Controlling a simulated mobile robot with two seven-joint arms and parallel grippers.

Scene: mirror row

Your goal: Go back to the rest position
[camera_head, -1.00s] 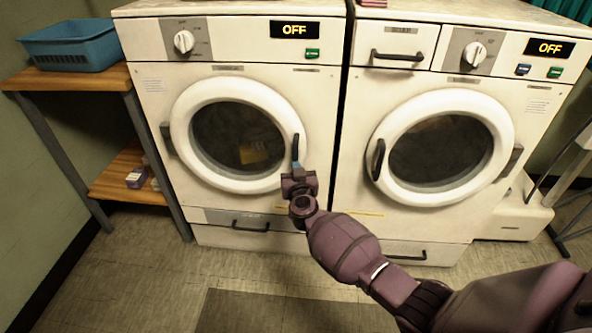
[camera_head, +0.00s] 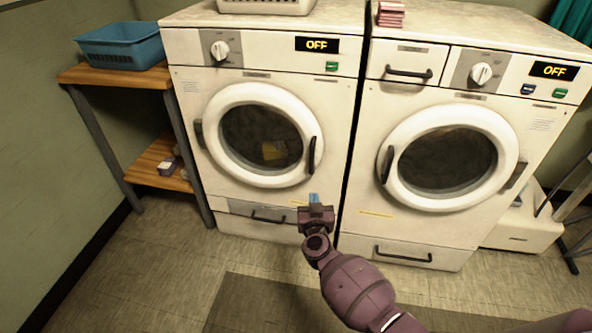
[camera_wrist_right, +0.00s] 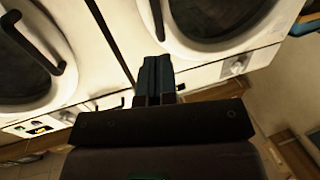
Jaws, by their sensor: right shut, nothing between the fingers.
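My right gripper (camera_head: 314,199) is in front of the lower right part of the left machine (camera_head: 190,95), below its round door. Its blue fingers are together with nothing between them. It stands apart from the black door handle (camera_head: 312,154). In the right wrist view the closed fingers (camera_wrist_right: 154,76) point toward the machine fronts. The left machine's door (camera_head: 228,166) looks shut, and a yellowish item (camera_head: 273,151) shows through its glass. The right machine (camera_head: 548,125) also has its round door shut. Both displays read OFF. My left gripper is not in view.
A wooden shelf (camera_head: 85,75) with a blue basket (camera_head: 120,46) stands at the left. A pale basket (camera_head: 266,5) and a pink stack (camera_head: 390,14) sit on the machines. A white unit (camera_head: 520,228) is at the right. The floor (camera_head: 165,270) in front is mostly clear.

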